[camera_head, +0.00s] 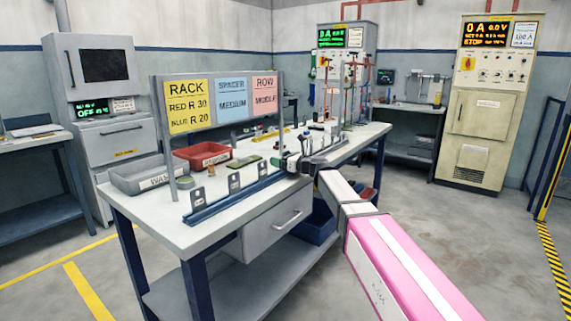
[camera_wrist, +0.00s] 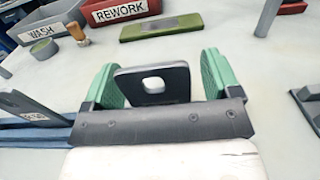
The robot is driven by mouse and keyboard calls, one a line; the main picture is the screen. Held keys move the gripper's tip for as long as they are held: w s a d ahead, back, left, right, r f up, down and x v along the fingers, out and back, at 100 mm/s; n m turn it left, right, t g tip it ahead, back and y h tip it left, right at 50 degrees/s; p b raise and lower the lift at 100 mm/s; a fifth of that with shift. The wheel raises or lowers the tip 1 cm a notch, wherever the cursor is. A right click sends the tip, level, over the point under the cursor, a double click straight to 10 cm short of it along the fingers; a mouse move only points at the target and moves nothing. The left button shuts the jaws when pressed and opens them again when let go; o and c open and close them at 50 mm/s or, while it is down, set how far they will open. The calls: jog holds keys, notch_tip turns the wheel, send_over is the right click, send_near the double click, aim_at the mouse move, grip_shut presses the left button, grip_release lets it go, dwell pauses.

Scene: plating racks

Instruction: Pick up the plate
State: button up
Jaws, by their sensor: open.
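A dark plate (camera_wrist: 152,84) with rounded corners and a light hole-like spot stands between my gripper's fingers in the wrist view. My gripper (camera_wrist: 160,78) is open, with a green pad on each side of the plate.
Behind stand a red REWORK bin (camera_head: 203,152), a grey WASH bin (camera_head: 140,178) and a green pad (camera_wrist: 162,26). A sign board (camera_head: 217,103) on posts rises at the bench's left. Thin stands (camera_head: 347,105) are farther back.

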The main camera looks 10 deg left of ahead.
jog(key=c, duration=1.1)
jog(key=shift+r, duration=0.15)
jog(key=shift+r, duration=0.65)
notch_tip(320, 180, up, 3)
jog(key=shift+f, duration=0.2)
jog(key=s+r, duration=0.2)
jog(key=s, duration=0.2)
jog(key=s+d+r, duration=0.1)
jog(key=s+r, duration=0.1)
jog(key=s, duration=0.1)
jog(key=s+r, duration=0.2)
jog(key=s, duration=0.2)
jog(key=shift+s+d+r, duration=0.3)
jog(key=shift+d+r, duration=0.05)
jog(key=shift+r, duration=0.05)
